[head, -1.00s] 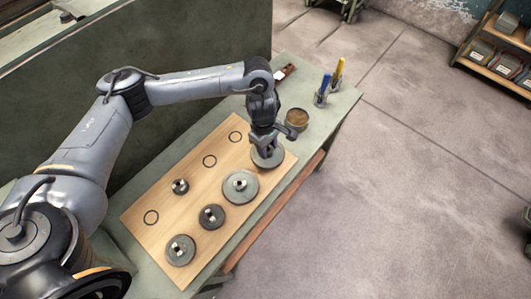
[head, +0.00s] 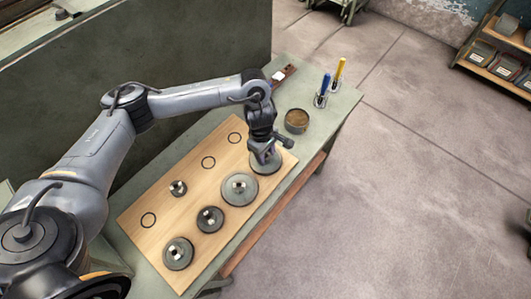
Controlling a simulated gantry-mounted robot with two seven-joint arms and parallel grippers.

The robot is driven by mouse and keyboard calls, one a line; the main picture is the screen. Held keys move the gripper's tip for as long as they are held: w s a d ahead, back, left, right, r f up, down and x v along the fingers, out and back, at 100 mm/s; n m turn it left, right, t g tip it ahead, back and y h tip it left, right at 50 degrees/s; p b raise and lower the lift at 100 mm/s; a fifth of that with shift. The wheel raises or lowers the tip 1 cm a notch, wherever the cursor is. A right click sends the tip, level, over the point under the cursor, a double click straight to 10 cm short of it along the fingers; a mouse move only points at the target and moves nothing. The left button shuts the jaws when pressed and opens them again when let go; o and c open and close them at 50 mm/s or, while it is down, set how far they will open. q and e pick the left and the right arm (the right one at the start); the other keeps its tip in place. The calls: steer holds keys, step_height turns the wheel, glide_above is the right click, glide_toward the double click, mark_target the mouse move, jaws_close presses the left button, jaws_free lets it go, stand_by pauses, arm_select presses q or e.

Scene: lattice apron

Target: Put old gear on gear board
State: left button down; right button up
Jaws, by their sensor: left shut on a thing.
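The wooden gear board (head: 180,213) lies on the green bench. Several grey gears rest on it: a small one (head: 178,194), a large one (head: 233,200), a medium one (head: 204,228) and one near the front corner (head: 173,261). Three printed circles on the board are empty. My left gripper (head: 267,157) points down at the far right end of the board, shut on a gear (head: 265,168). That gear is at board level; the gripper partly hides it, and I cannot tell whether it touches the board. My right gripper is not in view.
A round brown tin (head: 296,121) stands on the bench (head: 318,104) beyond the board. Holders with a blue marker (head: 325,86) and a yellow marker (head: 338,74) stand farther back. A green wall panel (head: 150,75) rises behind the bench. A shelf (head: 496,50) with boxes is far right.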

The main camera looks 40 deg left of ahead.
arm_select(q)
steer(key=c, duration=1.1)
jaws_free()
steer(key=shift+f, duration=0.15)
steer(key=o, duration=0.5)
steer(key=shift+r, duration=0.2)
steer(key=shift+r, duration=0.25)
steer(key=r+p, duration=0.1)
steer(key=r, duration=0.2)
steer(key=a+r+p, duration=0.1)
steer(key=r+p, duration=0.1)
steer(key=r, duration=0.2)
steer(key=r+p, duration=0.1)
steer(key=r, duration=0.3)
steer(key=shift+a+r, duration=0.2)
steer(key=shift+a, duration=0.05)
